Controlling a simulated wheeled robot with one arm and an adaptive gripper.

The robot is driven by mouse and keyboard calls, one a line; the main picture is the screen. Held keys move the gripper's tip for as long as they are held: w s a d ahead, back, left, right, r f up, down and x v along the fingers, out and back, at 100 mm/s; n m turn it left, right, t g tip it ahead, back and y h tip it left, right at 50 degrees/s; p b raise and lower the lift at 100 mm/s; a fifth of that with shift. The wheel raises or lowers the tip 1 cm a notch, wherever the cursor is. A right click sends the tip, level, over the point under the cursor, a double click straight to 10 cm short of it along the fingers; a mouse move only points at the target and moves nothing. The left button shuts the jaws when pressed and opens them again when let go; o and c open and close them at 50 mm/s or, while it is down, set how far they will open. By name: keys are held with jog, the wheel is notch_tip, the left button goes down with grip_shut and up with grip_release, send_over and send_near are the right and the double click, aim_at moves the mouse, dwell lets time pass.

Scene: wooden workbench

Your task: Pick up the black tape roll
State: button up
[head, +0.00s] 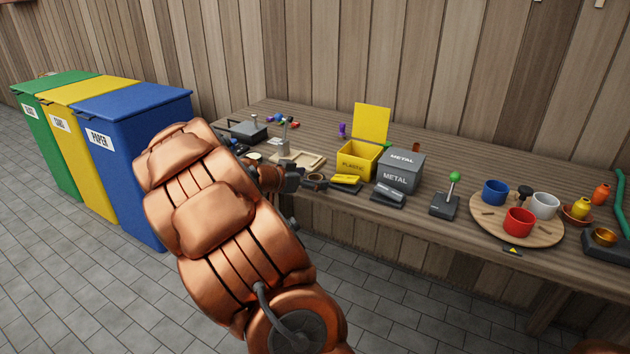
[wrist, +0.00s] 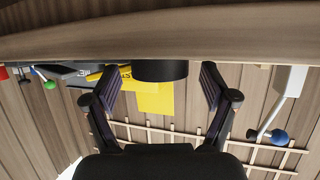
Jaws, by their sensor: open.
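The black tape roll (head: 316,181) lies on the workbench, just beyond the end of my arm and left of a yellow piece. In the wrist view, which looks upside down, a black cylinder (wrist: 160,71) that appears to be the roll sits between my fingers, near the bench surface. My gripper (wrist: 158,78) is open, with one finger on each side of the roll and a visible gap on both sides. In the head view my gripper (head: 297,181) is partly hidden by my copper-coloured arm. The roll looks free and not gripped.
The yellow plastic bin (head: 357,162) and grey metal bin (head: 399,178) stand right of the roll. A yellow piece (head: 347,179) lies close beside it. A wooden tray (head: 312,160) is behind it. A green-knobbed lever (head: 446,203) and round board (head: 487,228) with cups are farther right.

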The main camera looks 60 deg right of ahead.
jog(key=c, duration=1.3)
jog(key=shift+o, duration=0.2)
